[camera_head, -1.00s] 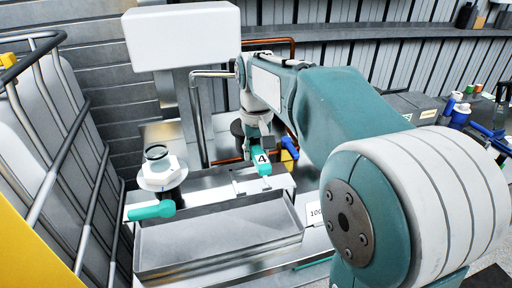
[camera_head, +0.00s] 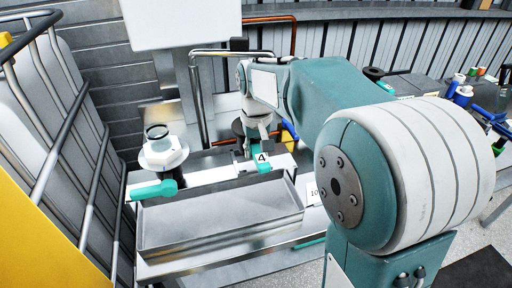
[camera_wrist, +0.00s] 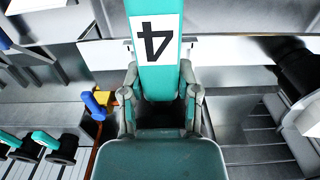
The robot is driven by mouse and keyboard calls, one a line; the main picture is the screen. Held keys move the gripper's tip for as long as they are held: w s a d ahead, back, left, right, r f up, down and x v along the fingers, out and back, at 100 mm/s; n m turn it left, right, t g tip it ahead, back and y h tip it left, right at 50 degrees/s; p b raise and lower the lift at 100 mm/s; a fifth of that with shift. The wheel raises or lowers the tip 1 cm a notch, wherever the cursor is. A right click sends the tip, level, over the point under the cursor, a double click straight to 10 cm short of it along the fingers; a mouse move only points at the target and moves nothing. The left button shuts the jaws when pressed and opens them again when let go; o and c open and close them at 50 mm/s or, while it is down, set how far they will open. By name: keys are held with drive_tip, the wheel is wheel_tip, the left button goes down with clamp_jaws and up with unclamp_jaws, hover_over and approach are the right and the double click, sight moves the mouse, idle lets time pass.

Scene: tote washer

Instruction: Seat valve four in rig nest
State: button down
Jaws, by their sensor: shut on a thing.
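My gripper (camera_head: 257,140) is shut on a teal valve handle marked 4 (camera_head: 261,166). In the head view it hangs just over the back edge of the metal trough. In the wrist view the teal bar with its upside-down 4 label (camera_wrist: 155,38) runs between the fingers (camera_wrist: 162,100). The rest of valve four is hidden behind the handle and fingers. Another valve, with a white body (camera_head: 163,152) and a teal handle (camera_head: 153,190), stands at the left. I cannot pick out the rig nest with certainty.
The open metal trough (camera_head: 220,248) is empty in front of the gripper. A pale panel (camera_head: 185,22) and bent pipes (camera_head: 196,100) stand behind. A wire-caged tank (camera_head: 70,150) is at the left. Blue-handled valves (camera_head: 462,92) sit on the right bench.

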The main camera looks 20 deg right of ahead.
drive_tip(key=shift+f, duration=0.1)
idle(0.5)
drive_tip(key=shift+f, duration=0.25)
drive_tip(key=shift+f, duration=0.1)
idle(0.3)
drive_tip(key=shift+f, duration=0.5)
drive_tip(key=shift+f, duration=0.15)
drive_tip(key=shift+f, duration=0.55)
drive_tip(key=shift+f, duration=0.3)
idle(0.8)
drive_tip(key=shift+c, duration=1.3)
unclamp_jaws()
